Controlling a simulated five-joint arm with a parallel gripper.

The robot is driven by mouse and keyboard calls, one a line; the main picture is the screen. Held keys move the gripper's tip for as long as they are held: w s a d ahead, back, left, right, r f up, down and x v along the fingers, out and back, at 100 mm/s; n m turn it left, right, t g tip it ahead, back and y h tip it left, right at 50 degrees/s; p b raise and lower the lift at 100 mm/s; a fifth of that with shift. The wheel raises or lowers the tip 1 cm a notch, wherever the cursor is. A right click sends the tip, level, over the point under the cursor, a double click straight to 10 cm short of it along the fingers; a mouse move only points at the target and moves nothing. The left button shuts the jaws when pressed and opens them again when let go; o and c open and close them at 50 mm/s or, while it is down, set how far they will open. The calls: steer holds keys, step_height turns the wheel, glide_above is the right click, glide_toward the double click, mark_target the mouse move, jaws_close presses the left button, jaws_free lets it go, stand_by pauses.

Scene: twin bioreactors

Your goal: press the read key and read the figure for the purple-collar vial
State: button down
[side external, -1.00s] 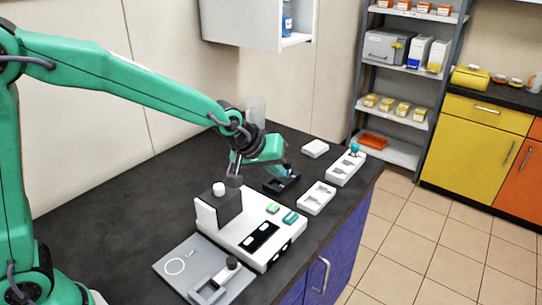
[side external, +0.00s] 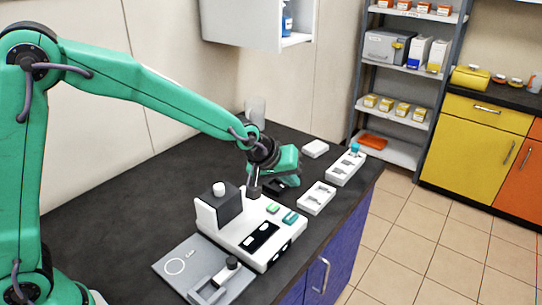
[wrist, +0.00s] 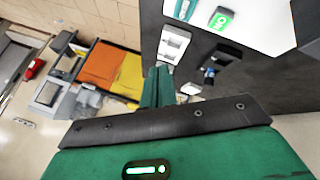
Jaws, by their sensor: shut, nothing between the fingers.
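The white reading unit (side external: 250,232) stands on the dark bench with a black block on its back part. Its dark front panel (side external: 260,237) shows no figure I can read. Two green keys, one brighter (side external: 272,208) and one darker (side external: 290,217), sit on its right side; the bright key (wrist: 221,19) also shows in the wrist view. My gripper (wrist: 158,75) is shut and empty. In the side view my gripper (side external: 285,166) is beyond the keys, apart from them, over a black holder (wrist: 226,55). A small blue item (wrist: 208,72) is by that holder. I cannot make out a purple collar.
A white tray (side external: 317,198) and a longer white rack (side external: 346,169) with a cyan-topped item (side external: 354,147) lie to the right. A white box (side external: 315,148) is behind. A grey plate (side external: 184,267) with a fixture lies in front. The bench's left part is clear.

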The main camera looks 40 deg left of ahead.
mark_target(289, 218)
steer(key=shift+f, duration=4.2)
steer(key=shift+f, duration=0.85)
steer(key=shift+r, duration=0.85)
steer(key=shift+r, duration=0.1)
steer(key=shift+r, duration=2.4)
